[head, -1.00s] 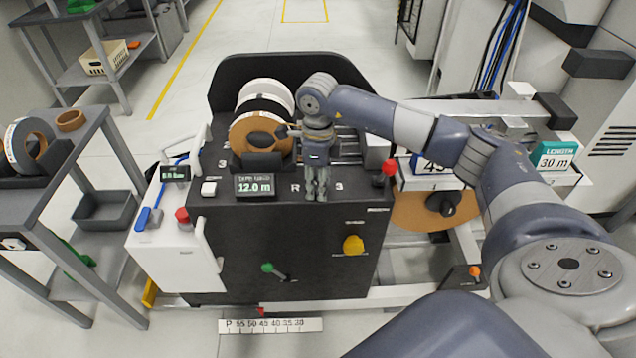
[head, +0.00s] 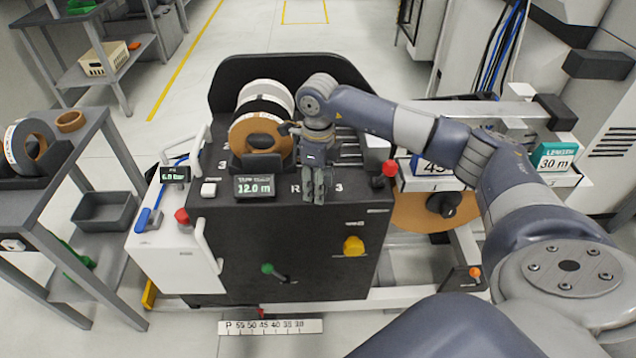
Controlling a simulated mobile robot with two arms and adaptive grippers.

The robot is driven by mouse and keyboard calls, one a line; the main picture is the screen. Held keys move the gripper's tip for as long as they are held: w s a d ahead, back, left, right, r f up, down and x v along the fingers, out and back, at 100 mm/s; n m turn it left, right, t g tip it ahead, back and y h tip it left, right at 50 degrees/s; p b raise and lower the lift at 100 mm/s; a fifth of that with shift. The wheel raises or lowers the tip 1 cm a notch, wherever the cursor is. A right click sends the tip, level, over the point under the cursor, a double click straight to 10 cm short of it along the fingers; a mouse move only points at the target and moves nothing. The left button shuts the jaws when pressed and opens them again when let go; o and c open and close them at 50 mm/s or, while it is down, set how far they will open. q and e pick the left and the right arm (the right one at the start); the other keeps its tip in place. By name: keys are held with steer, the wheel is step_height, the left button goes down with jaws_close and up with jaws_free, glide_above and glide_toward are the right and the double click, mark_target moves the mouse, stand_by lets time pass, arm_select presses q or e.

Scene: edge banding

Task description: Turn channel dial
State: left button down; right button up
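My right gripper (head: 314,188) points down at the top front edge of the black machine (head: 330,225), between the printed marks "R" and "3". Its two fingers are close together. I cannot make out a channel dial; the gripper covers the spot between those marks, so anything between the fingertips is hidden. Whether the fingers hold something cannot be told. A small display (head: 254,187) left of the gripper reads 12.0 m. My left gripper is not in view.
Tape rolls (head: 262,130) stand on the machine just left of my gripper. A red knob (head: 390,168) is to its right. A yellow knob (head: 353,246) and a green lever (head: 268,268) are on the front. A grey shelf (head: 75,180) stands at left.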

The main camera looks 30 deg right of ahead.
stand_by(0.3)
step_height(320, 180, up, 12)
stand_by(0.5)
stand_by(0.3)
